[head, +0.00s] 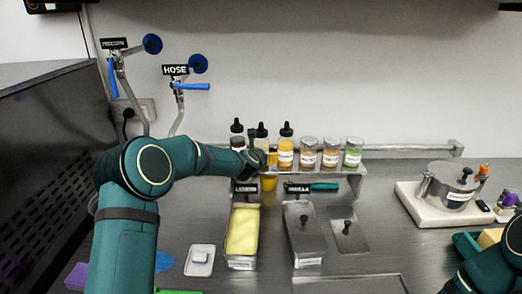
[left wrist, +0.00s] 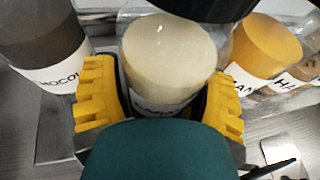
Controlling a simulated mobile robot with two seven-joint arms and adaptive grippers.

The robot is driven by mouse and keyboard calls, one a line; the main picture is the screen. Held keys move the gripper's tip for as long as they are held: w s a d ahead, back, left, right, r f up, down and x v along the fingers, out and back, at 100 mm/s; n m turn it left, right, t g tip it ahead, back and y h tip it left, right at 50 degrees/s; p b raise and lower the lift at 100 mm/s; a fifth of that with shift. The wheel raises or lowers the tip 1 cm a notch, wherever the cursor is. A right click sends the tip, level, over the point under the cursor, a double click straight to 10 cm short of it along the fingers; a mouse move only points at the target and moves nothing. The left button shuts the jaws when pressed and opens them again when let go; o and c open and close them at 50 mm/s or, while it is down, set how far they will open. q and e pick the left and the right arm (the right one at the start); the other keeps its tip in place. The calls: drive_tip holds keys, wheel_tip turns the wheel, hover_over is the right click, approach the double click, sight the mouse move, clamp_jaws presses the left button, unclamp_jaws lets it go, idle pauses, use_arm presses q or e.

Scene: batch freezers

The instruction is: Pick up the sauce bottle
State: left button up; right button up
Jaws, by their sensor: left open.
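A sauce bottle with cream-coloured contents and a dark cap (head: 261,131) stands on the raised shelf, between a brown sauce bottle (head: 237,128) and a yellow-orange one (head: 286,145). In the left wrist view the cream bottle (left wrist: 168,55) is upright between the yellow fingers of my left gripper (left wrist: 163,90). The fingers are open, one on each side of it; I cannot tell whether they touch it. In the head view my left gripper (head: 258,163) is at the shelf and hides the bottle's lower part. My right arm shows at the lower right, but its gripper is not visible.
Neighbouring bottles stand close on both sides: brown (left wrist: 40,45) at left, yellow-orange (left wrist: 262,48) at right. Several jars (head: 330,153) continue along the shelf (head: 365,170). A pot (head: 450,185) stands at right.

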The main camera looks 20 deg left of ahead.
sight(260, 129)
use_arm(q)
drive_tip(key=shift+c, duration=0.2)
drive_tip(key=c, duration=0.8)
drive_tip(key=shift+w, duration=0.1)
wheel_tip(260, 129, up, 10)
drive_tip(key=p, duration=0.3)
